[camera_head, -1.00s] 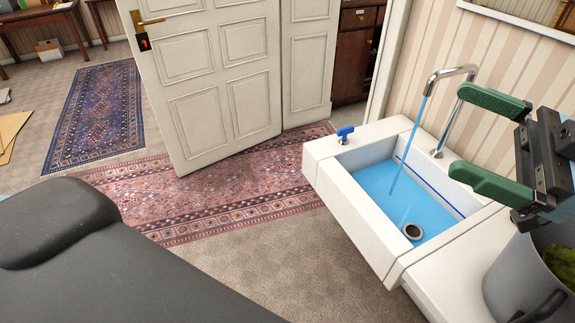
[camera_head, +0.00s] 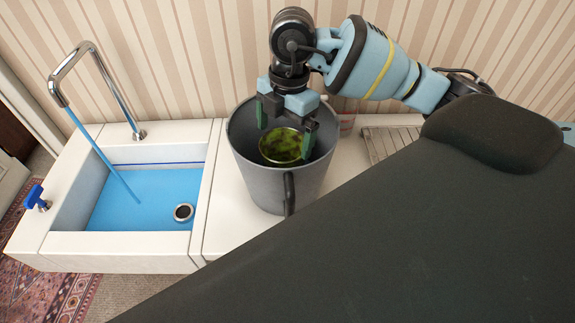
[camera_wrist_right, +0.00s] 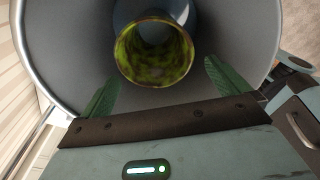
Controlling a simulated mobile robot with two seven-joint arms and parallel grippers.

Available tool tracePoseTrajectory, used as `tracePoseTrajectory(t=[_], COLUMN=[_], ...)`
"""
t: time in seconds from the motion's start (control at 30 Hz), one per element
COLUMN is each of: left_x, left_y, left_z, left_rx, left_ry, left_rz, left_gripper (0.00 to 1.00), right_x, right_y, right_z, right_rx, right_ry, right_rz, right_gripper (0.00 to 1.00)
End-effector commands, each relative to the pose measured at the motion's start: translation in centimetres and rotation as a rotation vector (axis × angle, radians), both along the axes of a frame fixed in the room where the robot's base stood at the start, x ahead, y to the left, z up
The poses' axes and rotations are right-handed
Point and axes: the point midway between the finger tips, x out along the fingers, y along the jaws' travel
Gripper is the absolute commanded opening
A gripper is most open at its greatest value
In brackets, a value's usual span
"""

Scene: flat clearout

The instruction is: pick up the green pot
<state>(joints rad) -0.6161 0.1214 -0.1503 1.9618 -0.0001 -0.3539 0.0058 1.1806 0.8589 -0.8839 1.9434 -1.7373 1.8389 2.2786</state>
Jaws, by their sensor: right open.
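The green pot (camera_head: 283,147), mottled green and yellow, sits inside a tall grey bucket (camera_head: 262,178) on the white counter. In the right wrist view the pot's round mouth (camera_wrist_right: 155,68) faces the camera between the fingers, and the bucket wall (camera_wrist_right: 70,55) surrounds it. My right gripper (camera_head: 286,138) points down into the bucket mouth, open, with its green fingers on either side of the pot's rim. I cannot tell whether the fingers touch it. Its lower part is hidden by the bucket. My left gripper is not in view.
A white sink (camera_head: 128,240) with water running from a chrome tap (camera_head: 104,95) stands left of the bucket. A blue valve handle (camera_head: 36,197) is on its left rim. A slatted rack (camera_head: 388,143) lies to the right. The striped wall (camera_head: 190,50) is close behind.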

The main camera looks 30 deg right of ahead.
Motion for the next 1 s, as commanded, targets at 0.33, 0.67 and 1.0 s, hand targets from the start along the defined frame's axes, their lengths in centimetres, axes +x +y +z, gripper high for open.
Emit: tracePoseTrajectory(t=[0.33, 0.67, 1.0], left_x=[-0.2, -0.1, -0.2], left_y=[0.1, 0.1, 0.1], left_z=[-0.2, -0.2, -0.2], left_rx=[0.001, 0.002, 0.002], left_ry=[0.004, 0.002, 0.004], left_rz=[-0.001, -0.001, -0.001], left_gripper=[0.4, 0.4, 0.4], right_x=[-0.1, -0.1, -0.1], right_y=[0.3, -0.1, 0.0], right_z=[-2.6, -4.8, -7.9], right_rx=[0.003, 0.003, 0.003], right_ry=[0.005, 0.005, 0.001], right_rz=[0.0, -0.001, 0.002], right_gripper=[1.0, 1.0, 1.0])
